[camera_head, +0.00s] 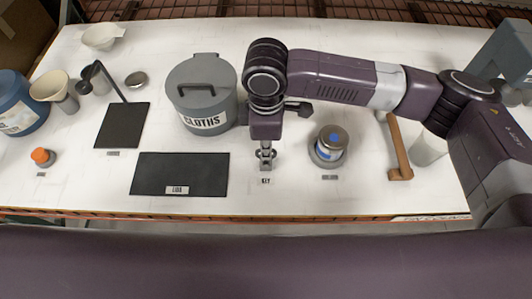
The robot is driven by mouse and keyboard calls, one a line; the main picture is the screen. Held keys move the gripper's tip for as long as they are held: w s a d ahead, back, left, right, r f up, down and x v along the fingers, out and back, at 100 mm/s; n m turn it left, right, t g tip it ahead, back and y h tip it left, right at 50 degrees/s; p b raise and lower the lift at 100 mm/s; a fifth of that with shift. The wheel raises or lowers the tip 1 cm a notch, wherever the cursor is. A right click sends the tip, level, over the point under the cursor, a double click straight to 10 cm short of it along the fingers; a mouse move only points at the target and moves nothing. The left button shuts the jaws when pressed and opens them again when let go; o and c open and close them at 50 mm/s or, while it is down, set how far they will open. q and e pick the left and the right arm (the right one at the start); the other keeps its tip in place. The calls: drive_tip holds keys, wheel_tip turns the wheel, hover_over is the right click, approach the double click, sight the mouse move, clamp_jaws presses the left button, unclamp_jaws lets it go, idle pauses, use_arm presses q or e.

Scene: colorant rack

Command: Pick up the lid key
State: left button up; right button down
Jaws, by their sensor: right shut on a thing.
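The lid key (266,158) is a small grey metal piece just behind the "KEY" label on the white table. My right gripper (266,144) reaches down over it from above and is shut on its upper part. The wrist hides much of the grip, and I cannot tell whether the key touches the table. My left gripper is not in view.
A grey "CLOTHS" bin (203,95) stands close left of my right gripper. A metal can with a blue mark (329,145) stands to the right, then a wooden-handled tool (399,150). A black "LID" mat (180,173) lies front left, bare.

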drive_tip(key=shift+r, duration=0.45)
wheel_tip(320, 180, up, 19)
drive_tip(key=b, duration=0.3)
drive_tip(key=shift+r, duration=0.1)
